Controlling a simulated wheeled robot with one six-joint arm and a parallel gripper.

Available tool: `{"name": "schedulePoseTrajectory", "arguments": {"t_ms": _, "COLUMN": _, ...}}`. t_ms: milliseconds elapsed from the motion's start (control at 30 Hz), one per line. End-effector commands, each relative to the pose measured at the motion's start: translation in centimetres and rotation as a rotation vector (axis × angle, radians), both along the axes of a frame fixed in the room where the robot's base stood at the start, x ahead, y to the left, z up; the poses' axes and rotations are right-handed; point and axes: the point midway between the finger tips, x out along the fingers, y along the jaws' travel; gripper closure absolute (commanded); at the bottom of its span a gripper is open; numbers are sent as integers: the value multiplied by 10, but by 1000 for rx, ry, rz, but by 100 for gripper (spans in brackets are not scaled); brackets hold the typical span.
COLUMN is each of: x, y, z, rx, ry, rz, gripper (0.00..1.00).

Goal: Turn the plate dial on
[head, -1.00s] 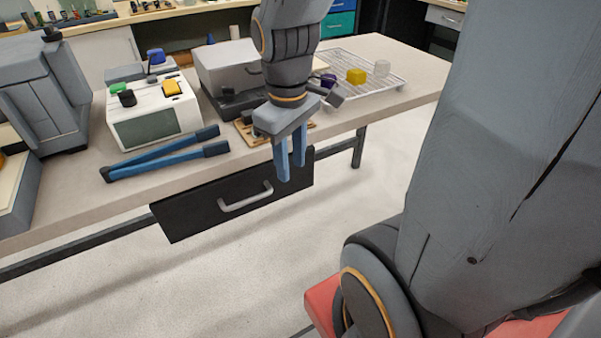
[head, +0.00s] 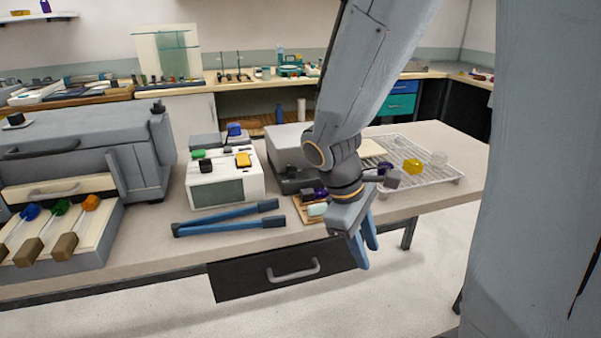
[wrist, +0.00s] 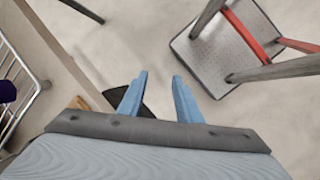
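My gripper (head: 367,256) hangs in front of the bench's front edge, by the right end of the black drawer. Its blue fingers are apart with nothing between them, as the wrist view (wrist: 160,76) also shows. A grey box-shaped device with a dark base (head: 291,178) stands on the bench behind my arm, which partly hides it. A white box (head: 214,183) with a dark front panel and green, black and yellow pieces on top stands left of it. I cannot tell which part is the plate dial. My gripper touches neither device.
Blue-handled tongs (head: 228,217) lie along the bench front. A wire rack (head: 440,176) with purple, yellow and clear pieces stands at the right. A drawer (head: 235,281) with a grey handle sits below the bench top.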

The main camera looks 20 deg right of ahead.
Motion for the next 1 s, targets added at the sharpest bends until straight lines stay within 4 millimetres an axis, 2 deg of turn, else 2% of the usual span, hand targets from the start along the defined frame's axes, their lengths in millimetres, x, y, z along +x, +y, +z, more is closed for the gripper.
{"name": "schedulePoseTrajectory", "arguments": {"t_ms": 67, "x": 5, "y": -11, "z": 15, "rx": -97, "ry": 66, "rz": 152, "gripper": 69}}
{"name": "schedulePoseTrajectory", "arguments": {"t_ms": 233, "x": 38, "y": -31, "z": 38, "rx": -319, "ry": 167, "rz": 485, "gripper": 69}}
{"name": "schedulePoseTrajectory", "arguments": {"t_ms": 333, "x": 68, "y": -32, "z": 52, "rx": -451, "ry": 205, "rz": 684, "gripper": 69}}
{"name": "schedulePoseTrajectory", "arguments": {"t_ms": 433, "x": 102, "y": -23, "z": 65, "rx": -580, "ry": 228, "rz": 887, "gripper": 69}}
{"name": "schedulePoseTrajectory", "arguments": {"t_ms": 567, "x": 148, "y": 8, "z": 77, "rx": -742, "ry": 225, "rz": 1154, "gripper": 69}}
{"name": "schedulePoseTrajectory", "arguments": {"t_ms": 700, "x": 188, "y": 56, "z": 83, "rx": -887, "ry": 189, "rz": 1414, "gripper": 69}}
{"name": "schedulePoseTrajectory", "arguments": {"t_ms": 800, "x": 206, "y": 89, "z": 83, "rx": -958, "ry": 155, "rz": 1550, "gripper": 69}}
{"name": "schedulePoseTrajectory", "arguments": {"t_ms": 900, "x": 215, "y": 111, "z": 82, "rx": -1001, "ry": 129, "rz": 1636, "gripper": 69}}
{"name": "schedulePoseTrajectory", "arguments": {"t_ms": 1000, "x": 220, "y": 121, "z": 80, "rx": -1020, "ry": 114, "rz": 1674, "gripper": 69}}
